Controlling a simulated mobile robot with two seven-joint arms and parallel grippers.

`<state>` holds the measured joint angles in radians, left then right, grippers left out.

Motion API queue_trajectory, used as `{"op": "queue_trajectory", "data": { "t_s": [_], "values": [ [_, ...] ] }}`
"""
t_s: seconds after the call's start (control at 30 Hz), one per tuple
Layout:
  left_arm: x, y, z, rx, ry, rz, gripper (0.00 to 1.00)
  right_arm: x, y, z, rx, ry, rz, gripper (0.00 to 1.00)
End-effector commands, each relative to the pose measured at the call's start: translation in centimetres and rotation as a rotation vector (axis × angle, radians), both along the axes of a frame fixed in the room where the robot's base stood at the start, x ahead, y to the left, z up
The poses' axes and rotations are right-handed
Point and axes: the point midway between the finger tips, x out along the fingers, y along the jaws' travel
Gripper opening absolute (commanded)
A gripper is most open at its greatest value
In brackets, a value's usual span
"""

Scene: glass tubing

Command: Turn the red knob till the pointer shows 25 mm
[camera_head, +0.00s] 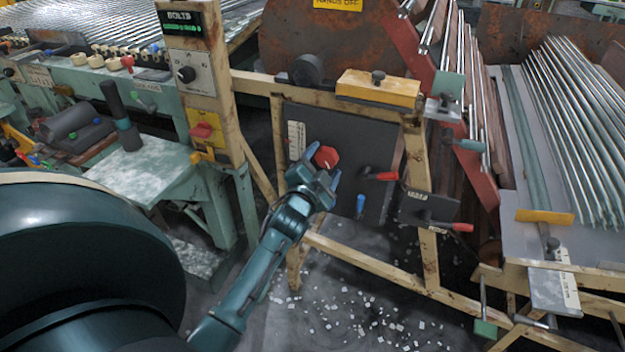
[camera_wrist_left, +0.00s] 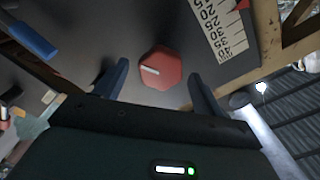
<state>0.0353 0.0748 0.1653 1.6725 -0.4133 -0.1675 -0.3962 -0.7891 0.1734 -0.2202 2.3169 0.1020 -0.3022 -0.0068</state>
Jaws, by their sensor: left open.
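The red knob (camera_head: 326,157) is a six-sided knob on a dark upright panel (camera_head: 365,140) in the head view. In the left wrist view the red knob (camera_wrist_left: 161,70) carries a short white mark on its face. A white scale (camera_wrist_left: 222,28) with printed numbers, among them 15, 20, 35 and 40, lies beside it, with a red pointer (camera_wrist_left: 242,5) at its edge near the top of the picture. The exact reading cannot be told. My left gripper (camera_head: 319,177) is open in front of the knob; its fingers (camera_wrist_left: 157,82) stand either side, apart from it. My right gripper is not in view.
A red-handled lever (camera_head: 381,176) and a blue handle (camera_head: 360,206) sit on the panel right of and below the knob. A cream frame (camera_head: 370,265) surrounds the panel. White fragments (camera_head: 370,315) litter the floor. Glass rods (camera_head: 570,130) lie at the right.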

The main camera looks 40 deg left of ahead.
Motion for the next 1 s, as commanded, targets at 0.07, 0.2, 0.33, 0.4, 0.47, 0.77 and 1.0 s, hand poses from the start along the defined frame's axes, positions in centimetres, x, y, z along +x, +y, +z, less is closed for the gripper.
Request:
{"op": "queue_trajectory", "data": {
  "t_s": [0.07, 0.2, 0.33, 0.4, 0.47, 0.77, 1.0],
  "values": [
    [-1.6, -0.4, 0.0, -0.001, 0.003, 0.000, 0.69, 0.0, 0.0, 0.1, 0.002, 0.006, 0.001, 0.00],
    [-4.8, -1.1, -0.1, -0.002, 0.005, 0.001, 0.69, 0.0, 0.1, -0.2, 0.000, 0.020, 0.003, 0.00],
    [-7.6, -1.8, -0.1, -0.001, 0.004, 0.002, 0.69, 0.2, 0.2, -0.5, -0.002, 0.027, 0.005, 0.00],
    [-8.8, -2.0, 0.0, -0.001, 0.003, 0.002, 0.69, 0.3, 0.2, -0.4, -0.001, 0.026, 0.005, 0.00],
    [-9.7, -2.3, -0.1, -0.001, 0.003, 0.002, 0.69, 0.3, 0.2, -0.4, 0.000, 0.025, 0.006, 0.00],
    [-11.4, -2.7, 0.1, 0.000, 0.000, 0.001, 0.69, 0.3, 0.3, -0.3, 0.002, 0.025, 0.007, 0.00],
    [-11.4, -2.7, 0.1, 0.000, 0.000, 0.001, 0.69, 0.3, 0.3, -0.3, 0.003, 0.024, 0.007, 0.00]
  ]
}}
